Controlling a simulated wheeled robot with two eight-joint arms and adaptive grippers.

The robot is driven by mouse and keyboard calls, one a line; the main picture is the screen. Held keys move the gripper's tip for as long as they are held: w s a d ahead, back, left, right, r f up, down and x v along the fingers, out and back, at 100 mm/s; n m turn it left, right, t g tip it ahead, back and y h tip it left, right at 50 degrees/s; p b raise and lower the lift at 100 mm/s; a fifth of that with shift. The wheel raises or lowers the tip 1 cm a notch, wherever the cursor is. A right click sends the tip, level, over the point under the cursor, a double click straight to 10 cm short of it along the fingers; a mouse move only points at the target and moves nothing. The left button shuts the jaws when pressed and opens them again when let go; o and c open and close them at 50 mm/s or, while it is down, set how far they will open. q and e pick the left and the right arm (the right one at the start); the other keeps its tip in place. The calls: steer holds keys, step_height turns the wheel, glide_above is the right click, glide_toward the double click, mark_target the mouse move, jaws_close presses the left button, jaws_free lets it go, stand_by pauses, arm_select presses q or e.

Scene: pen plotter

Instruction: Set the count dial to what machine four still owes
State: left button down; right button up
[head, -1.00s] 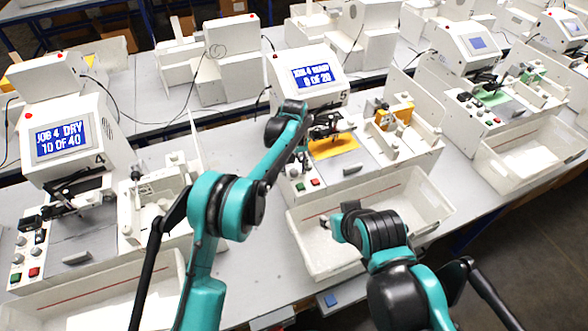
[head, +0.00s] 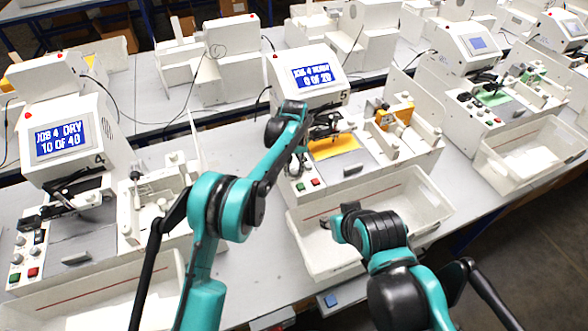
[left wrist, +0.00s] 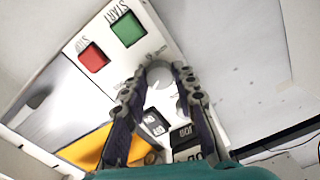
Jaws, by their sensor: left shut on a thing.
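Machine four (head: 92,170) stands at the left; its blue screen (head: 62,138) reads "JOB 4 DRY 10 OF 40". Machine five (head: 300,85) stands right of it; its screen (head: 318,75) shows a blurred job line and "0 OF 20". My left gripper (head: 298,163) is at machine five's panel, largely hidden by my arm in the head view. In the left wrist view its fingers are shut around a pale round knob (left wrist: 159,73), below the green START button (left wrist: 128,29) and red STOP button (left wrist: 93,57). The knob's label and pointer are unclear.
A white bin (head: 425,225) stands in front of machine five, under my right arm. A yellow sheet (head: 335,146) lies on machine five's bed. Another machine (head: 470,50) with a green sheet stands at the right. Dark small blocks with labels (left wrist: 185,135) sit near the gripper.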

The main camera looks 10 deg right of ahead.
mark_target(294, 170)
arm_select(q)
steer(key=m, duration=0.3)
steer(key=shift+b, duration=0.35)
steer(key=shift+m+b, duration=0.3)
steer(key=shift+m, duration=1.5)
steer(key=c, duration=1.2)
jaws_free()
steer(key=shift+r, duration=0.1)
step_height(294, 170, up, 12)
